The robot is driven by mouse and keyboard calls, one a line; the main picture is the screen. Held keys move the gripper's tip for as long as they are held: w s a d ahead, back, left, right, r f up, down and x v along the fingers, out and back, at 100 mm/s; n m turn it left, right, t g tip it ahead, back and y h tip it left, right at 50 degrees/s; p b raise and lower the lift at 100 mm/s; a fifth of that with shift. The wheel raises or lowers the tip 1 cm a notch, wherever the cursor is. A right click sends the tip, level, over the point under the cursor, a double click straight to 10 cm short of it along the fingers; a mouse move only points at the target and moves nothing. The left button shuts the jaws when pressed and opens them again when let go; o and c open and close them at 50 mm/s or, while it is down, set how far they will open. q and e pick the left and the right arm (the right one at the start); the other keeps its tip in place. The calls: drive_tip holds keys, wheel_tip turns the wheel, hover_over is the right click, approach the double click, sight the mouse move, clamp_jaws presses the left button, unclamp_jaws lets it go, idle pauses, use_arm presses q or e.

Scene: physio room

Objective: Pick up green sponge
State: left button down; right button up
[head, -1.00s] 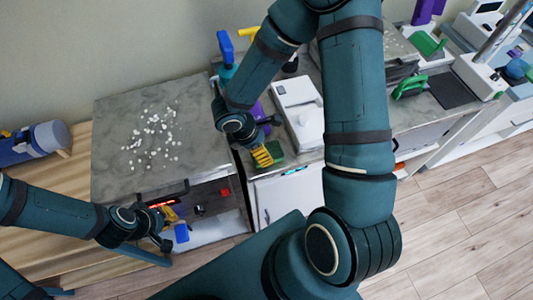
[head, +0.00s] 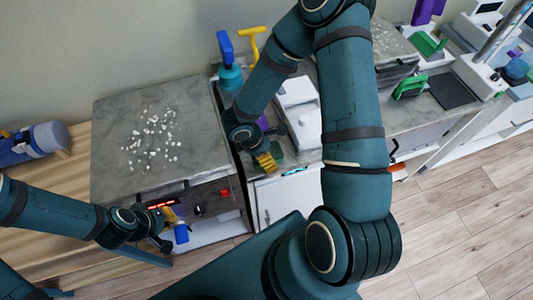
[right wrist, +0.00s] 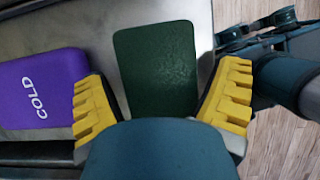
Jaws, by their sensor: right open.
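The green sponge (right wrist: 157,65) is a dark green rounded block lying flat on the grey worktop in the right wrist view. In the head view the sponge (head: 276,150) is partly covered by my right gripper (head: 266,162). In the right wrist view my right gripper (right wrist: 165,85) is open. Its yellow ridged fingers stand to either side of the sponge's near end, and nothing is held between them. My left gripper (head: 169,214) is at the lower left in the head view, by an open drawer; its finger gap is unclear.
A purple COLD pack (right wrist: 38,88) lies left of the sponge, close to the left finger. A white device (head: 300,112) stands beside my right gripper on the worktop. A teal spray bottle (head: 230,75) stands behind. A blue object (head: 181,233) is by my left gripper.

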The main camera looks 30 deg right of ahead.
drive_tip(key=shift+f+b, duration=0.25)
drive_tip(key=shift+b, duration=0.2)
idle(0.5)
drive_tip(key=c, duration=0.5)
